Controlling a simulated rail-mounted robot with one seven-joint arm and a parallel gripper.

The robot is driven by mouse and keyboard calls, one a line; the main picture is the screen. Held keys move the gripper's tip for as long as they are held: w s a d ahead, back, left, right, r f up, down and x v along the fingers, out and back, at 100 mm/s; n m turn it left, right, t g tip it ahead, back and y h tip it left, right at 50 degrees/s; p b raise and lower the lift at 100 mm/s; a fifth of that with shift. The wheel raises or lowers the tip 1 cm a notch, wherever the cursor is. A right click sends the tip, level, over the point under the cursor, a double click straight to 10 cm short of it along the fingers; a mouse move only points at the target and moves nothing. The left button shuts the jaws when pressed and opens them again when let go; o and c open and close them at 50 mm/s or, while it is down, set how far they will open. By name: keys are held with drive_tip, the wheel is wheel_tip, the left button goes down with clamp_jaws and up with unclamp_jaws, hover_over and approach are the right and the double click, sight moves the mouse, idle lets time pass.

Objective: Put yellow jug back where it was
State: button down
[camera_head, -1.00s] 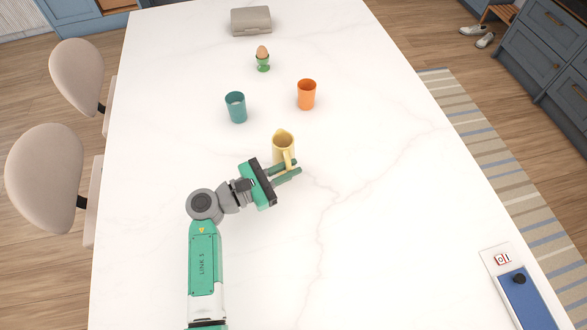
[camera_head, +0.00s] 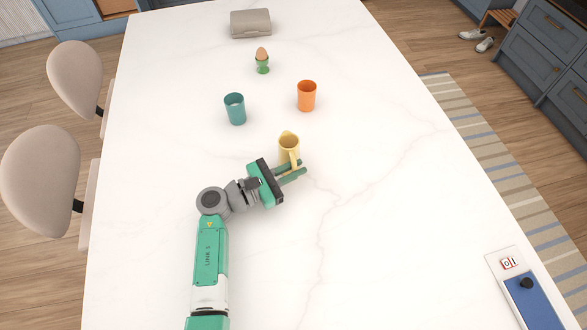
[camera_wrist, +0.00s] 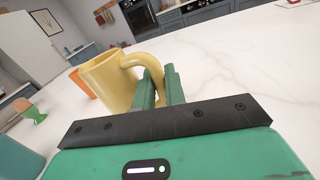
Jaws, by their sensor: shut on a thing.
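The yellow jug (camera_head: 288,147) is upright over the middle of the white table, with its handle toward my gripper. My gripper (camera_head: 297,171) is shut on the jug's handle. In the wrist view the jug (camera_wrist: 108,80) shows large, its handle between the two green fingers (camera_wrist: 160,88). I cannot tell whether the jug's base touches the table; its lower part is partly hidden by the fingers.
A teal cup (camera_head: 235,109) and an orange cup (camera_head: 307,96) stand beyond the jug. Farther back are a green egg cup with an egg (camera_head: 262,62) and a grey box (camera_head: 251,23). A blue panel (camera_head: 530,302) lies at the right edge.

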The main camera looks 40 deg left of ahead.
drive_tip(key=c, duration=1.5)
unclamp_jaws()
drive_tip(key=shift+o, duration=0.2)
drive_tip(key=p+v, duration=0.1)
drive_tip(key=v, duration=1.1)
drive_tip(key=shift+p, duration=0.3)
